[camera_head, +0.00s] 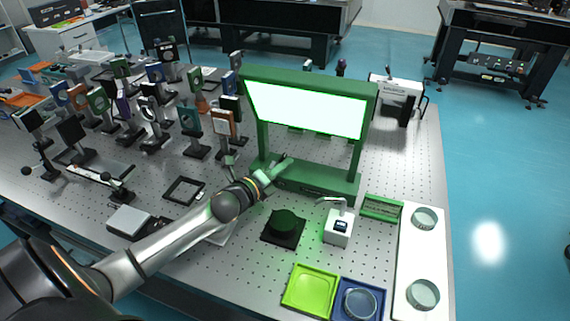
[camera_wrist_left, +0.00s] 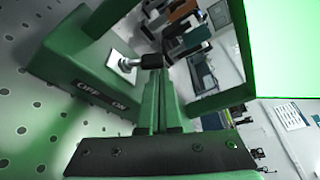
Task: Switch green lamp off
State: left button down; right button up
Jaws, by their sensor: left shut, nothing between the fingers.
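The green lamp (camera_head: 308,181) stands on the perforated table, and its wide panel (camera_head: 305,108) glows bright white-green. In the left wrist view, the lamp's green base (camera_wrist_left: 85,75) bears OFF and ON lettering. A switch lever (camera_wrist_left: 130,63) with a dark tip sticks out of a pale plate on the base. My left gripper (camera_head: 287,160) is at the lamp base, with its green fingers shut and empty. In the left wrist view, its fingertips (camera_wrist_left: 153,75) are right by the lever's dark tip; whether they touch cannot be told. My right gripper is not in view.
A black block with a round green top (camera_head: 284,222), a small white device (camera_head: 338,228), a lime tray (camera_head: 311,289) and a blue tray (camera_head: 360,300) stand in front of the lamp. Several mounted optics crowd the table to the left. A white device (camera_head: 396,87) stands behind right.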

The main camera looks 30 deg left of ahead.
pick_arm(q)
jog(key=shift+w, duration=0.3)
